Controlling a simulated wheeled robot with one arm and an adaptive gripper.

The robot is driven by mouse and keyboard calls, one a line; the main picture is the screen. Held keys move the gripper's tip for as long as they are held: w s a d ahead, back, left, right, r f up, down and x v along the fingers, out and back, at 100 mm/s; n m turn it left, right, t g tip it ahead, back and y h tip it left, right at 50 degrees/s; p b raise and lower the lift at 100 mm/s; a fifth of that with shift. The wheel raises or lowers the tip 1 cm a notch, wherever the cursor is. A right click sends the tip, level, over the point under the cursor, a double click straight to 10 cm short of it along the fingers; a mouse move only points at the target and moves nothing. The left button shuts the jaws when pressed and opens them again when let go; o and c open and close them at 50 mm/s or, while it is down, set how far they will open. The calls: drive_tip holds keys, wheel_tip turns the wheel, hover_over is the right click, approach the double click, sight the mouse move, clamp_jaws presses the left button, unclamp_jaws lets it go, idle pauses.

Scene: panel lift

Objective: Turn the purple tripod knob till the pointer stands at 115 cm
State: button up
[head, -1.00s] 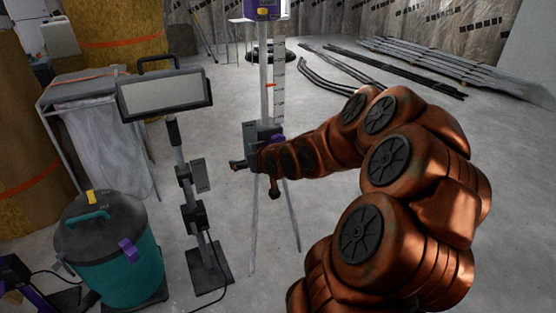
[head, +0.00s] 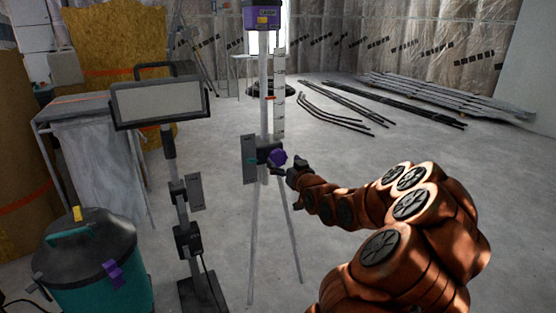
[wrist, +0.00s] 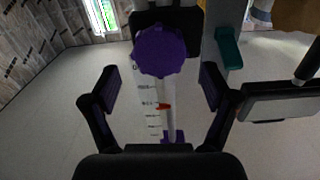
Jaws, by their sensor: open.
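My gripper (wrist: 157,88) is open and empty, one finger on each side, apart from the knob. In the head view my gripper (head: 290,172) is just right of the knob. The red pointer (head: 271,98) stands partway up the white scale (head: 280,115); it also shows in the wrist view (wrist: 163,106). The scale figures are too small to read.
A purple laser unit (head: 262,16) tops the tripod. A work lamp (head: 160,103) on a stand is close on the left, with a teal vacuum (head: 92,275) below left. Dark bars (head: 335,110) lie at the back.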

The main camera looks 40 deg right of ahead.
sight(279, 157)
drive_tip(key=shift+b+x, duration=0.55)
drive_tip(key=shift+x, duration=1.8)
drive_tip(key=c, duration=1.1)
drive_tip(key=shift+c, duration=0.2)
drive_tip(key=shift+r+m+p, duration=0.15)
drive_tip(key=shift+m+p, duration=0.25)
drive_tip(key=shift+p, duration=0.4)
